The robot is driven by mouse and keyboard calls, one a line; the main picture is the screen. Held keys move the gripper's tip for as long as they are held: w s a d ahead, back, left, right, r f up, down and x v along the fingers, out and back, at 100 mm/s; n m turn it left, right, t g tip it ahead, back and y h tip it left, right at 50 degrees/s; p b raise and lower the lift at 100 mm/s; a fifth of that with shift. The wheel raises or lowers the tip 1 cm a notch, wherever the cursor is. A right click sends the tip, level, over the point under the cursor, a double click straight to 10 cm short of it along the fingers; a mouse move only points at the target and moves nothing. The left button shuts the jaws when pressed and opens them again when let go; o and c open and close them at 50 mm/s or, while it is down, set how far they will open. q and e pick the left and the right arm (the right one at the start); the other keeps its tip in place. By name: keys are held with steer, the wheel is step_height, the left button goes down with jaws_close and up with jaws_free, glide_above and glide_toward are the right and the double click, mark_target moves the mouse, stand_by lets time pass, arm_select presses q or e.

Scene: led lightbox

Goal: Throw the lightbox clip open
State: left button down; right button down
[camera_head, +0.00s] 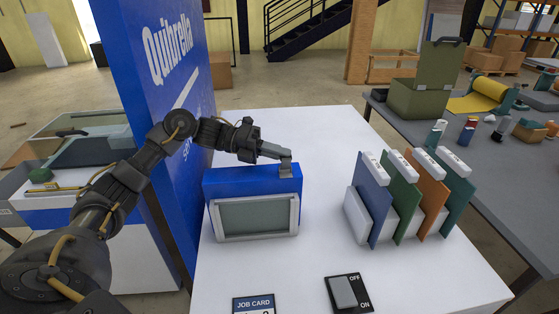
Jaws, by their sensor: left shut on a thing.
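The lightbox (232,185) is a blue box with a pale framed grey-green screen (256,216) on its front, standing on the left part of the white table. My left gripper (285,161) comes in from the left and is at the top right of the lightbox. It is shut on a small grey piece there, which looks like the clip (286,170). The fingers hide much of the clip, so I cannot tell its exact position. My right gripper is not in view.
Several coloured panels (404,196) stand in a white rack on the right of the white table (330,130). A black OFF/ON switch (346,292) and a job card (254,305) lie at the front. A tall blue sign panel (175,80) stands behind my left arm.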

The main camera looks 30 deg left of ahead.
arm_select(q)
steer(key=shift+w+a+n, duration=0.15)
steer(key=shift+w+n, duration=0.05)
steer(key=shift+n, duration=0.2)
steer(key=shift+h+b, duration=0.3)
steer(key=c, duration=1.5)
jaws_free()
steer(key=shift+r, duration=0.1)
